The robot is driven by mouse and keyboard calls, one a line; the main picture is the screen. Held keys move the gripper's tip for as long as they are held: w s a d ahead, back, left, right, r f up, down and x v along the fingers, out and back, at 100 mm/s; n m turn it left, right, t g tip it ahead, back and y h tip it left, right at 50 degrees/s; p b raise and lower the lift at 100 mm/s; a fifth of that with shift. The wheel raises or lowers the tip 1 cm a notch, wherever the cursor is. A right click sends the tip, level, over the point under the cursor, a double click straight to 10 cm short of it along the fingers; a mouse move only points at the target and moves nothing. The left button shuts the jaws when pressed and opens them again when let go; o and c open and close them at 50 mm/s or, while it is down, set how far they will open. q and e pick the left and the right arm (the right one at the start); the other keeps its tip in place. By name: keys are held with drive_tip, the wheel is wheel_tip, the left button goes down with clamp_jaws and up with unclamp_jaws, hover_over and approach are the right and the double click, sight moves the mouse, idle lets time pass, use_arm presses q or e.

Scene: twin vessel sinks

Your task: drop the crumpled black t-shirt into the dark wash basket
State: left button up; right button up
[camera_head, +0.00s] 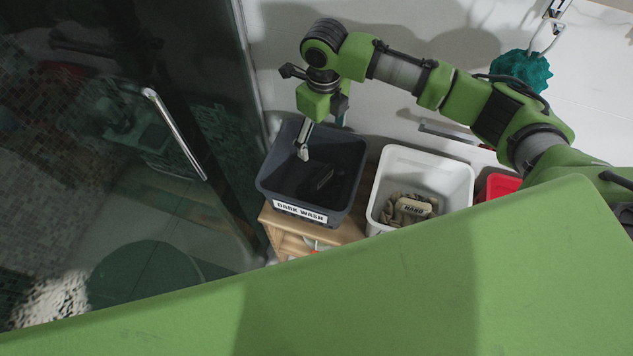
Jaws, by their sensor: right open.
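The dark wash basket (348,168) is a dark grey open bin with a white "DARK WASH" label on its front. It stands on a wooden bench. A black, crumpled shape, which looks like the black t-shirt (322,181), lies inside it; dark on dark, its outline is hard to make out. My right gripper (314,138) points down over the back part of the basket, with one finger reaching in over the opening. It is open, and I see nothing held in it. My left gripper is not in view.
A white basket (468,180) with a grey-brown cloth (393,211) and a "HAND" tag stands right of the dark one. A red basket (500,186) is partly hidden further right. A glass door with a metal handle (175,135) is close on the left. A teal sponge (522,72) hangs at upper right.

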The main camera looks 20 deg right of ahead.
wheel_tip(320, 180, up, 8)
idle(0.7)
